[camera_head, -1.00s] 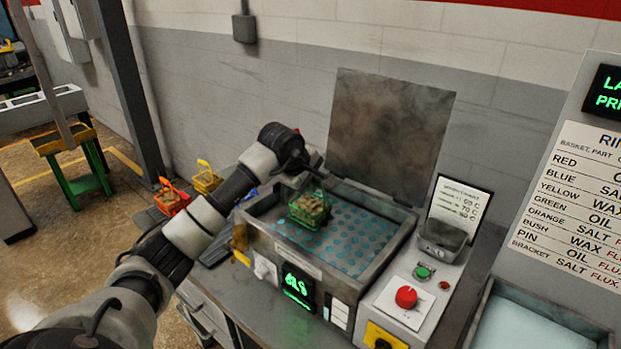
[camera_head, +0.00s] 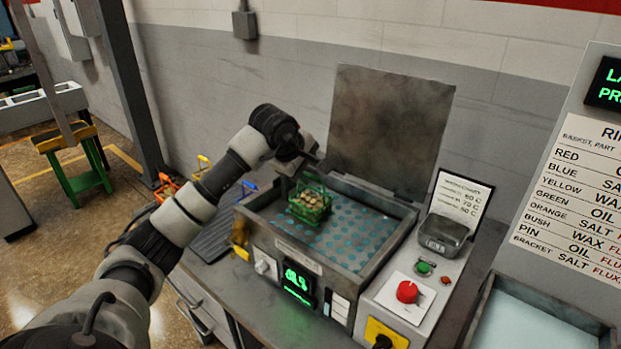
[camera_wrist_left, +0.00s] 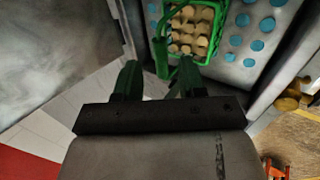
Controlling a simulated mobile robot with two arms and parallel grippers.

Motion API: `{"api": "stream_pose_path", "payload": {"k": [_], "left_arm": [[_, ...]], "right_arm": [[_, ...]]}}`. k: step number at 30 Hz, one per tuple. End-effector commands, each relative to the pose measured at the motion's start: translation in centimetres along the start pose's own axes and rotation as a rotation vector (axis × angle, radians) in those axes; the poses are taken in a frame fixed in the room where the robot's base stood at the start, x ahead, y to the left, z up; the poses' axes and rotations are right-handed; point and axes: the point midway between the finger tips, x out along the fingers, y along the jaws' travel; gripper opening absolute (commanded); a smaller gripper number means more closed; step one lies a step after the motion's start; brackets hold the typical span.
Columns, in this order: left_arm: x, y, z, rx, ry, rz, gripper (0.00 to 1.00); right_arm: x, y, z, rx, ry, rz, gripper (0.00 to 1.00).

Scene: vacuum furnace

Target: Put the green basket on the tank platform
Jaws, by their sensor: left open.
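The green basket (camera_head: 310,205), holding several small tan parts, sits upright on the perforated tank platform (camera_head: 356,238) inside the open tank, towards its back left. It also shows at the top of the left wrist view (camera_wrist_left: 192,32), with its handle reaching towards the fingers. My left gripper (camera_head: 312,170) is just above and behind the basket, near its handle. In the left wrist view its two fingers (camera_wrist_left: 158,78) are apart, with the handle end close beyond them; I cannot tell whether they touch it. My right gripper is out of view.
The raised tank lid (camera_head: 388,130) stands behind the tank. A control box with a red button (camera_head: 407,292) and a small grey tray (camera_head: 443,236) are to the right. Red (camera_head: 167,187) and yellow (camera_head: 203,165) baskets stand left, partly hidden by my arm.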

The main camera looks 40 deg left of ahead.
Motion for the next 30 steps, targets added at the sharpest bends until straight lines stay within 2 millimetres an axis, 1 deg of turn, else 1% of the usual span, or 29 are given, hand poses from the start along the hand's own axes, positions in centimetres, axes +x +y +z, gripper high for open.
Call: {"api": "stream_pose_path", "payload": {"k": [1, 6, 9, 13, 18, 26, 29, 30], "left_arm": [[-1.1, 0.0, -0.1, 0.001, 0.004, 0.007, 0.41], [-4.8, 0.0, -0.1, 0.001, 0.003, 0.005, 0.41], [-6.5, 0.0, -0.1, 0.0, 0.002, 0.003, 0.41], [-8.0, 0.0, 0.0, 0.0, 0.001, 0.001, 0.41], [-8.6, 0.0, 0.0, -0.001, 0.0, 0.001, 0.41], [-8.6, 0.0, 0.1, -0.001, -0.003, 0.001, 0.41], [-8.0, 0.0, 1.1, -0.003, -0.041, 0.013, 0.41], [-7.5, 0.0, 1.9, -0.006, -0.074, 0.024, 0.41]], "right_arm": [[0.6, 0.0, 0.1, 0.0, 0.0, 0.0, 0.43], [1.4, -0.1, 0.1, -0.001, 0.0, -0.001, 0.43], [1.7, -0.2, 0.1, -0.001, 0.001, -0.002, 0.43], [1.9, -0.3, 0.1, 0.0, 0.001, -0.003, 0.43], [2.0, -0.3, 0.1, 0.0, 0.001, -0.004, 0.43], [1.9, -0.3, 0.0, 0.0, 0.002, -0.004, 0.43], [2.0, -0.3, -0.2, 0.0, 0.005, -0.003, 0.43], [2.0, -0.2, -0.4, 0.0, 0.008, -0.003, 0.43]]}}
